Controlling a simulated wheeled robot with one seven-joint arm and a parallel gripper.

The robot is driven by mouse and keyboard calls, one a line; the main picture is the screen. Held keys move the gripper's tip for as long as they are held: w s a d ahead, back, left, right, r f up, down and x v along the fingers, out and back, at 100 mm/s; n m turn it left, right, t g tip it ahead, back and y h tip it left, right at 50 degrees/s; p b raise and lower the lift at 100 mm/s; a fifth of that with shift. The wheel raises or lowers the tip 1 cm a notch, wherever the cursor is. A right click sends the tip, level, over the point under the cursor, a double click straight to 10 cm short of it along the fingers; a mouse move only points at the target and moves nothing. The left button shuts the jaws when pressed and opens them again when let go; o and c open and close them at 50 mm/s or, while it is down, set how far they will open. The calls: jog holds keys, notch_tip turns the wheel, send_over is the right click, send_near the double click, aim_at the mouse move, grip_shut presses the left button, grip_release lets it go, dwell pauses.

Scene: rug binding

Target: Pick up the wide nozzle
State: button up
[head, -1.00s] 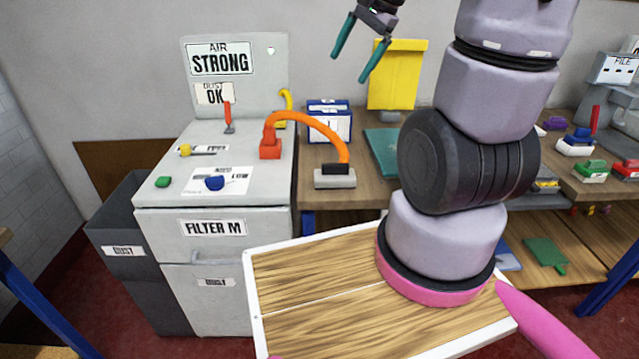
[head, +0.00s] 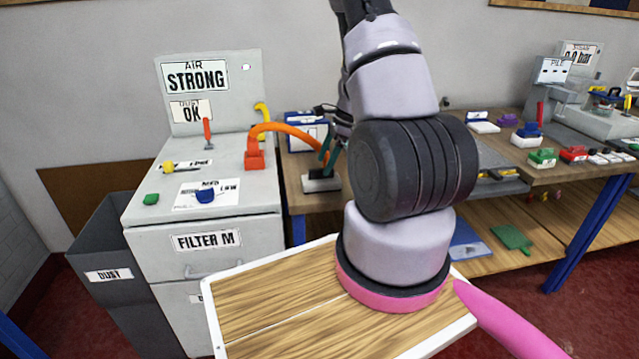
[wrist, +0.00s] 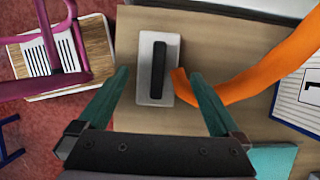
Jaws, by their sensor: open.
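The wide nozzle, a light grey block with a dark bar on top (wrist: 143,78), lies on the wooden bench. It also shows in the head view (head: 322,183), partly behind my gripper. The end of the orange hose (wrist: 255,78) is beside it in the wrist view; whether they are joined I cannot tell. My gripper (wrist: 152,72) is open and empty, pointing down over the nozzle. Its teal fingers stand on either side of the block in the wrist view, the right one overlapping the hose end. In the head view my gripper (head: 329,154) is partly hidden by my arm.
A grey filter cabinet (head: 205,275) stands left of the bench, with an orange-red hose fitting (head: 254,160) on top. A blue and white box (head: 300,130) stands behind the nozzle. Several coloured items and grey machines are on the bench at the right.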

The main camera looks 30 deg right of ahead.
aim_at(317, 179)
jog(key=x, duration=0.6)
jog(key=shift+a+f, duration=0.25)
jog(key=shift+f, duration=0.05)
jog(key=c, duration=1.6)
